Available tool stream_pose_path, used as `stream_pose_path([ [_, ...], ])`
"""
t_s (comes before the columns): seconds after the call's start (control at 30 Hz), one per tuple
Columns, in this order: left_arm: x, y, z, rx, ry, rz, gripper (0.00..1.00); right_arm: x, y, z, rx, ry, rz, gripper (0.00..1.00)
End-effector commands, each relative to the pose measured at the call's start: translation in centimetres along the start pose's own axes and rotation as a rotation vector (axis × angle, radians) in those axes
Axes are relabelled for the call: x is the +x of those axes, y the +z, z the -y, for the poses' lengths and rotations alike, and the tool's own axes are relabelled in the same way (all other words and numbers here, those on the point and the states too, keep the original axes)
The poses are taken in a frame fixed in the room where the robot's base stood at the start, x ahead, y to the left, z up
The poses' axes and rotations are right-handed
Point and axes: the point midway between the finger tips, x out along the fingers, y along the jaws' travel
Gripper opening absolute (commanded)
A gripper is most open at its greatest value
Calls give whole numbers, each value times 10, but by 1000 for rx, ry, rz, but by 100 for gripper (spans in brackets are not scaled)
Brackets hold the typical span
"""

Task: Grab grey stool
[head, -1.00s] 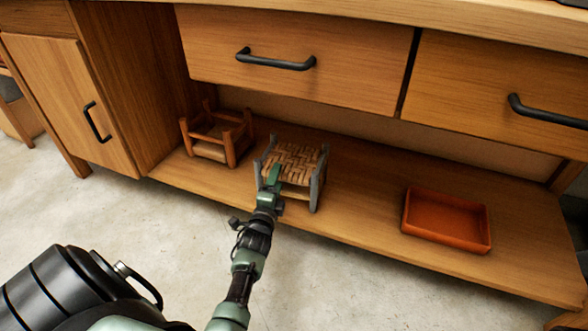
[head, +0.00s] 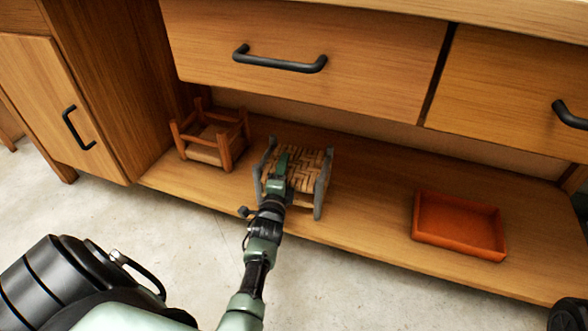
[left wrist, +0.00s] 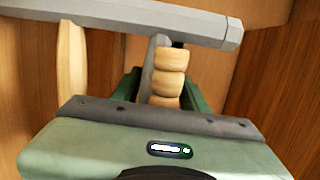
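The grey stool (head: 321,190) has grey legs and a woven straw-coloured seat. It is on the low wooden shelf under the drawers and looks tipped. My left gripper (head: 279,172) reaches over its front edge, with the fingers on either side of the seat edge. In the left wrist view the fingers (left wrist: 163,92) close around a grey bar and the woven cords, and a grey leg (left wrist: 205,28) of the stool crosses the top. The fingertips are partly hidden by the stool.
A brown stool frame (head: 228,153) stands on the shelf to the left, near the cabinet side. An orange tray (head: 460,244) lies on the shelf (head: 370,215) to the right, with bare shelf between. Drawers with black handles (head: 279,62) overhang the shelf. Pale floor (head: 110,225) is open in front.

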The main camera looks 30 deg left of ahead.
Motion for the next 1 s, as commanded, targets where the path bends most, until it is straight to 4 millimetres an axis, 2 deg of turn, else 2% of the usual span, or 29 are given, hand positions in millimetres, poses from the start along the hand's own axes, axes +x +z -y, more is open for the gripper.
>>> stream_pose_path([
  [0.03,0,0,0,0,0,0,27,0,0,0,0,0,0,36],
  [0.13,0,0,0,0,0,0,0,0,0,0,0,0,0,36],
  [0.47,0,0,2,0,-4,0,0,-1,0,0,0,2,3,36],
  [0.67,1,0,16,1,-6,-1,0,5,-1,-2,0,3,-3,36],
  [0.77,0,0,34,2,-6,-1,0,-5,7,-4,5,15,52,36],
  [1.0,0,0,106,2,-8,-1,0,-20,14,-8,22,64,171,36],
])
